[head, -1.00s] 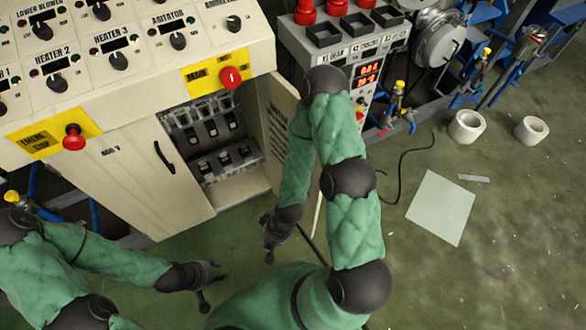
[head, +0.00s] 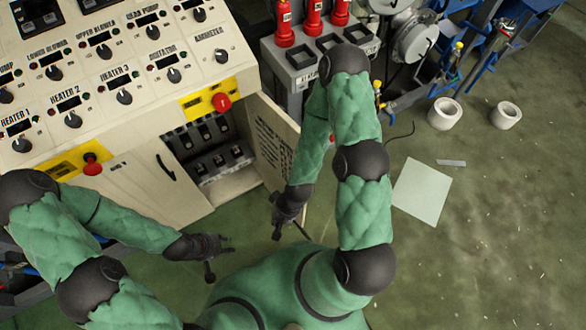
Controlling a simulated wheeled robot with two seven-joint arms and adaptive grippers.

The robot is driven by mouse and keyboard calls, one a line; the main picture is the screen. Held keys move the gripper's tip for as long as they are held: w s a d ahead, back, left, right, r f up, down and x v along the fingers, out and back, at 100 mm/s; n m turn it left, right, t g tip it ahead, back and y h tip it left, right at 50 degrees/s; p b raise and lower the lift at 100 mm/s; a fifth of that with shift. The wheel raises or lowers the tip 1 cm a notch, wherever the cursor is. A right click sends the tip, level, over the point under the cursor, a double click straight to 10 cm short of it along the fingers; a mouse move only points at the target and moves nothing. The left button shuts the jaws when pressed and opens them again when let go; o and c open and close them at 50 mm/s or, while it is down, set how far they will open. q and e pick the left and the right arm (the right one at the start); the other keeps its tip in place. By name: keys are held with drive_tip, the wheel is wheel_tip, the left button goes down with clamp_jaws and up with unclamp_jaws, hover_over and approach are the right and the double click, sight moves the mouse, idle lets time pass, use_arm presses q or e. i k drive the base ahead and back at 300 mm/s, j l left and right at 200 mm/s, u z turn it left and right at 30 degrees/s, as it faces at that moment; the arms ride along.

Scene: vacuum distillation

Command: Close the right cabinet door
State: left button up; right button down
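Breakers show inside the open cabinet (head: 215,155). The left door (head: 135,185) is closed and has a black handle (head: 165,167). My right gripper (head: 274,217) is open and empty, low near the free edge of the open door; whether it touches the door cannot be told. My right forearm partly covers the door's outer edge. My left gripper (head: 222,260) is open and empty, in front of the cabinet, left of my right gripper.
The control panel (head: 130,75) with knobs and red stop buttons overhangs the cabinet. A grey unit with red-topped parts (head: 313,20) stands right of it.

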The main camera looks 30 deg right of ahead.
sight(276, 136)
drive_tip(key=l+z, duration=0.1)
drive_tip(key=z, duration=0.7)
drive_tip(key=l+z, duration=0.1)
drive_tip(key=z, duration=0.3)
drive_tip(key=i+z, duration=0.1)
drive_tip(key=z, duration=0.3)
drive_tip(key=i+l+z, duration=0.1)
drive_tip(key=z, duration=0.25)
drive_tip(key=i+l+z, duration=0.1)
drive_tip(key=z, duration=0.25)
drive_tip(key=i+z, duration=0.1)
drive_tip(key=z, duration=0.25)
drive_tip(key=i+z, duration=0.15)
drive_tip(key=i, duration=0.55)
drive_tip(key=i+u, duration=0.2)
drive_tip(key=u, duration=0.2)
drive_tip(key=i+l+u, duration=0.15)
drive_tip(key=u, duration=0.65)
drive_tip(key=l+u, duration=0.15)
drive_tip(key=u, duration=0.3)
drive_tip(key=i+u, duration=0.1)
drive_tip(key=u, duration=0.35)
drive_tip(key=l+u, duration=0.15)
drive_tip(key=u, duration=0.8)
drive_tip(key=l+u, duration=0.1)
drive_tip(key=u, duration=0.35)
drive_tip(key=k+u, duration=0.1)
drive_tip(key=u, duration=0.35)
